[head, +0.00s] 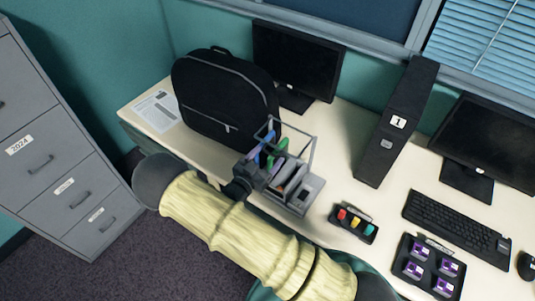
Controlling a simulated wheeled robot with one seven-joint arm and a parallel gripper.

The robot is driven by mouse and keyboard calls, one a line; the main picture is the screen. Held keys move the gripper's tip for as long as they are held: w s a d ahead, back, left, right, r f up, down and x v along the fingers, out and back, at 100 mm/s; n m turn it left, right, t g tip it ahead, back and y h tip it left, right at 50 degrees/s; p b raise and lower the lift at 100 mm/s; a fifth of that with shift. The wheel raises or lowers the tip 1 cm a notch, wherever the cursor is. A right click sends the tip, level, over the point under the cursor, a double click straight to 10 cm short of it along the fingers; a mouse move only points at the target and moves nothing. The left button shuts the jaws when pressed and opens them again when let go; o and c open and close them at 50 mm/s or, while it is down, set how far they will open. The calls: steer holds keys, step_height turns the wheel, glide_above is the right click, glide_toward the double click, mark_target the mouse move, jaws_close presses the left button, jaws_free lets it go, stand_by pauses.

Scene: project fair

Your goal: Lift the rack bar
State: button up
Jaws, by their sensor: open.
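The rack (303,199) is a grey desk holder with upright slots, near the front edge of the desk left of centre. Its thin grey bar (292,127) runs across the top of a wire-like frame above the slots. Blue and green items stand in the slots. My gripper (240,187) shows as a small dark shape at the rack's left side, below the bar. It is open, and no object shows in it. Its fingertips are mostly hidden and small, so I cannot tell whether it touches the rack. My arm crosses in front, hiding the desk's front edge.
A black backpack (225,100) stands close behind the rack. A small tray of coloured pieces (353,222) lies to the right. A filing cabinet (55,150) stands at left.

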steer(key=shift+w+d, duration=0.2)
steer(key=shift+w, duration=0.1)
